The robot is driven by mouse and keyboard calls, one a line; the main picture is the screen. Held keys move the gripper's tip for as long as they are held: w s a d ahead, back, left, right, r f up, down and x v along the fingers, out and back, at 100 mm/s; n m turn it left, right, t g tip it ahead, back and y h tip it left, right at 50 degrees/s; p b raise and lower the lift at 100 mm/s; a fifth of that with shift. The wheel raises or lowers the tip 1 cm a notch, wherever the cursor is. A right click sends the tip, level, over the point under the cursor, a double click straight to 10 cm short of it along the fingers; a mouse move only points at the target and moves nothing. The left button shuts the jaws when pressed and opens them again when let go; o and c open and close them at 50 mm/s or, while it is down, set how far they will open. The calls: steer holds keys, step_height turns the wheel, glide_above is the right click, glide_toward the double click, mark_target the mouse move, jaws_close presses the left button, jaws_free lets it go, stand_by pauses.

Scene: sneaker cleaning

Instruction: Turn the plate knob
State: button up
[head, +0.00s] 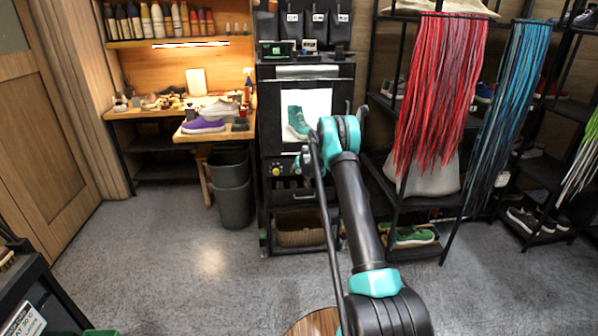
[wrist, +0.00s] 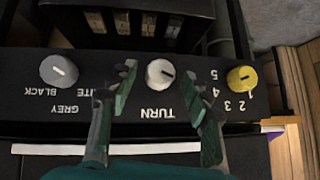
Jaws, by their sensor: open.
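In the wrist view, upside down, a black panel (wrist: 285,113) carries three knobs. The middle knob (wrist: 160,72), pale with a white pointer mark, is labelled TURN. A grey knob (wrist: 59,70) sits left, by BLACK, GREY and WHITE. A yellow knob (wrist: 241,78) sits right, by numbers. My gripper (wrist: 162,85) is open, its fingers on either side of the TURN knob with visible gaps; it is empty. In the head view the panel is below a lit booth (head: 319,100) holding a green sneaker (head: 297,122); my arm hides much of this area and the gripper.
A wooden workbench (head: 190,137) with purple and grey sneakers stands left of the booth, with a dark bin (head: 233,200) below. Racks with hanging red laces (head: 440,90) and blue laces (head: 505,95) stand right. The grey floor (head: 180,260) in front is mostly clear.

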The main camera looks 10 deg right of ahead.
steer(key=shift+w+f, duration=0.15)
jaws_close()
steer(key=shift+d+f+m+y, duration=0.1)
steer(key=shift+d+m+y, duration=0.1)
steer(key=shift+m+y, duration=1.1)
steer(key=shift+n+y, duration=0.4)
jaws_free()
steer(key=shift+d, duration=0.1)
